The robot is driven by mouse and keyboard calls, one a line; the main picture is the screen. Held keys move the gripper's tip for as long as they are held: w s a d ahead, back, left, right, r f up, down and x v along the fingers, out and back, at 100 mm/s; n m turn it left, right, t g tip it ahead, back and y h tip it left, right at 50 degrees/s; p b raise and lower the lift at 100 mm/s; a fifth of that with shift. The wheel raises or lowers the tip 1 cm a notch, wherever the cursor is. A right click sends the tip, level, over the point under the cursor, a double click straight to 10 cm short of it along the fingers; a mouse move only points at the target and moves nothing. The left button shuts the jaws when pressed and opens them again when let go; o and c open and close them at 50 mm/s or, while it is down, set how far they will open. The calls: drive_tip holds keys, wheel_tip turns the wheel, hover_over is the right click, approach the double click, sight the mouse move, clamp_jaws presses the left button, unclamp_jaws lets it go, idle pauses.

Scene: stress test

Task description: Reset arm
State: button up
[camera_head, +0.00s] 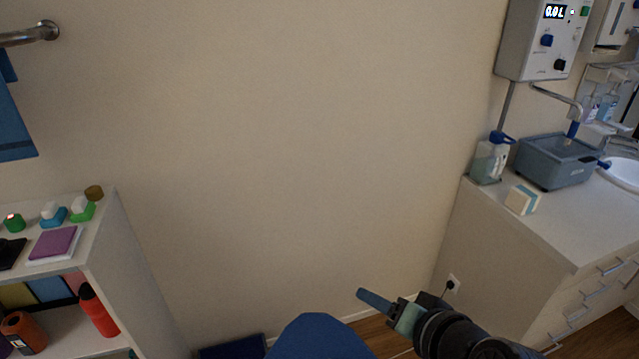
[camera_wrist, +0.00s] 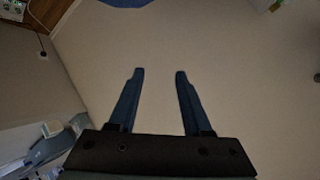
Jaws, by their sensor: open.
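My gripper (camera_head: 374,300) is at the lower middle right in the head view, at the end of my dark arm, in front of the bare wall. One blue finger shows clearly there. In the wrist view my gripper (camera_wrist: 159,73) shows both dark blue fingers apart, with nothing between them. It is open and empty, and touches nothing that I can see.
A counter (camera_head: 560,222) on the right holds a grey-blue bin (camera_head: 548,170), a pump bottle (camera_head: 490,160) and a small box (camera_head: 521,199). A white shelf (camera_head: 105,235) with a red bottle (camera_head: 97,310) stands on the left. The wall (camera_head: 300,150) between is bare.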

drive_tip(key=w+a+r+n+t+h, duration=0.2)
drive_tip(key=r+t, duration=0.2)
drive_tip(key=r, duration=0.8)
drive_tip(key=w+a+r+n+t+h, duration=0.15)
drive_tip(key=r+t, duration=0.25)
drive_tip(key=r, duration=0.9)
drive_tip(key=s+a+r+t, duration=0.3)
drive_tip(key=s+r, duration=0.4)
drive_tip(key=r, duration=0.3)
drive_tip(key=s+a+r+n+t+h, duration=0.1)
drive_tip(key=s+a+r+t, duration=0.2)
drive_tip(key=s+r+t, duration=0.3)
wheel_tip(320, 180, up, 5)
drive_tip(key=shift+s+a+r, duration=0.1)
drive_tip(key=shift+s+a, duration=0.05)
drive_tip(key=shift+s, duration=0.55)
